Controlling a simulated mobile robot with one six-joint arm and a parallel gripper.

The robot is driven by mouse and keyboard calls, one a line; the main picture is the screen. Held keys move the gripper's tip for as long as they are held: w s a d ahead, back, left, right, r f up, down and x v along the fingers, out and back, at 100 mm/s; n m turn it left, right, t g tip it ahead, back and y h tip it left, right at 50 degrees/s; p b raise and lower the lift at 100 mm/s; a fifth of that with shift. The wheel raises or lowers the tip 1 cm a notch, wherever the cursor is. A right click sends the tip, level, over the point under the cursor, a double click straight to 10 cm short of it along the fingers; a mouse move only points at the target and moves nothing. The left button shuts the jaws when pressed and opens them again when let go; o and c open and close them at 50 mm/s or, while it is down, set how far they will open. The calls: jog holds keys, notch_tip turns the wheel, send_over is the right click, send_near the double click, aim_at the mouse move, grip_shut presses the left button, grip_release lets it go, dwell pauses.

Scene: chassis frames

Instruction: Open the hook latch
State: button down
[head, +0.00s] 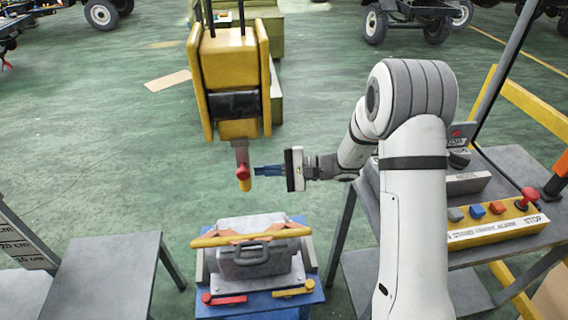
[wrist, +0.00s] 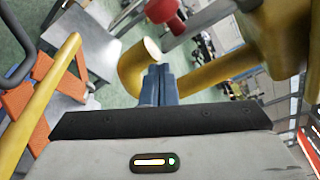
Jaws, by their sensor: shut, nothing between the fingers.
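A yellow hook (head: 249,192) hangs under the yellow hoist block (head: 232,75) in the head view. A red knob (head: 243,172), which looks like part of the hook latch, sits just above it. In the wrist view the hook (wrist: 131,72) curves up to a pale open tip, and the red knob (wrist: 165,12) is above that tip at the top edge. My gripper (head: 256,171) comes from the right, its blue fingers shut and empty, close beside the hook. In the wrist view the fingertips (wrist: 157,69) lie over the hook's curve; I cannot tell whether they touch it.
Below the hook, a grey case (head: 258,258) with an orange-yellow bar across it stands on a blue base (head: 262,304). A grey table (head: 100,272) is at the left. A bench at the right carries a yellow button box (head: 497,224).

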jog(key=s+r, duration=0.1)
jog(key=s+p, duration=0.1)
jog(key=shift+s+a+r, duration=0.35)
jog(key=shift+s+r, duration=0.05)
jog(key=shift+d+r+m, duration=0.1)
jog(key=shift+d+m, duration=0.15)
jog(key=shift+m, duration=0.05)
